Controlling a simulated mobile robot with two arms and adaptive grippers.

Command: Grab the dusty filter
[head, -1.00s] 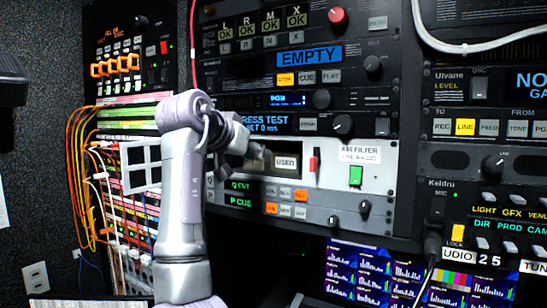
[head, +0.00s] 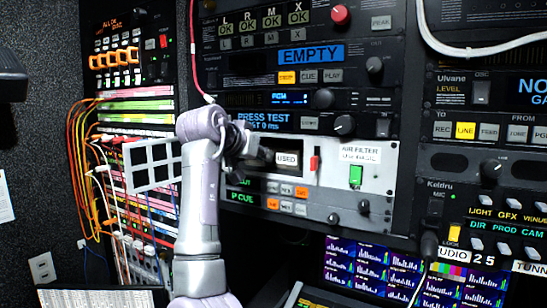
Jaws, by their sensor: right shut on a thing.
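My right gripper (head: 262,154) is at the air filter panel (head: 385,178), in front of the left part of the filter slot. It is shut on what looks like the dusty filter, whose visible face (head: 287,160) bears a USED label. The grip itself is small, dark and partly hidden by my wrist, so how the fingers sit on the filter cannot be made out. The filter's face still shows within the panel opening. My left gripper is not in view.
A red lever (head: 314,161) and a lit green switch (head: 355,176) sit right of the slot. Left of my arm are a white grid frame (head: 152,165) and many patch cables (head: 82,150). Screens (head: 370,265) stand below right.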

